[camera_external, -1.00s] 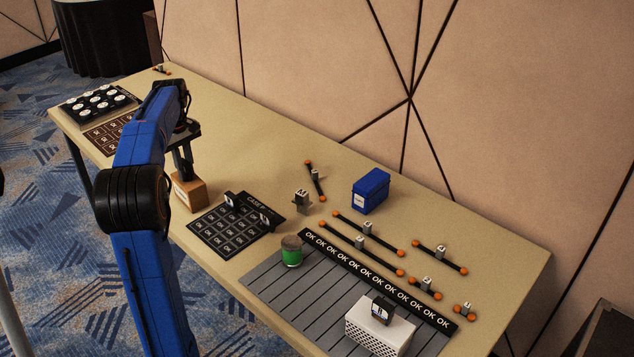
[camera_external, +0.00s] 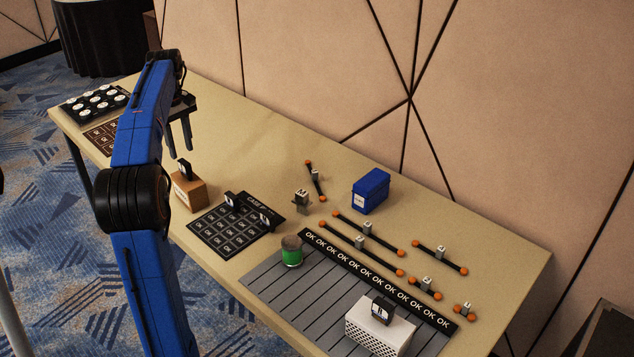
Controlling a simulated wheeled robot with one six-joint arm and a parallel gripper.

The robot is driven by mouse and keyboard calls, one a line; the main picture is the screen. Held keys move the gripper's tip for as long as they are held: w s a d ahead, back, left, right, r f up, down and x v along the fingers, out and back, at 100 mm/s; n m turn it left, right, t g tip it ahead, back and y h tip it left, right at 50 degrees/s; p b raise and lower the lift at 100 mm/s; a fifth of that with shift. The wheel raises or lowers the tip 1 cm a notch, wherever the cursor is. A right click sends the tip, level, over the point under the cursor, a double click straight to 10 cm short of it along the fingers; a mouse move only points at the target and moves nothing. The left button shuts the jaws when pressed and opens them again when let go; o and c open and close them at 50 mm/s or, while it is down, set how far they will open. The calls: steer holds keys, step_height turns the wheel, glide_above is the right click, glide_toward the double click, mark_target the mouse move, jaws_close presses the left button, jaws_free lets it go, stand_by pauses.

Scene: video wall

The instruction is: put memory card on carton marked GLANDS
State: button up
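A small black memory card (camera_external: 185,169) stands upright on top of a brown cardboard carton (camera_external: 188,193) near the table's front edge, left of centre. A small pale label shows on the carton's side, too small to read. My gripper (camera_external: 179,152) is above the carton with its two fingers pointing down and apart. It appears empty, with its tips just above or close to the card. Other similar black cards stand on the black grid mat (camera_external: 236,228) marked CASE, and one (camera_external: 382,309) stands on a white perforated box.
A green jar (camera_external: 291,251), a blue box (camera_external: 370,190) and several orange-ended black cables (camera_external: 440,256) lie to the right. A grey slatted mat (camera_external: 300,295) with an OK strip is at the front right. A tray of white round pieces (camera_external: 96,101) is far left.

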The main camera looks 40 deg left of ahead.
mark_target(184, 162)
steer(key=shift+r, duration=1.85)
steer(key=shift+d, duration=0.1)
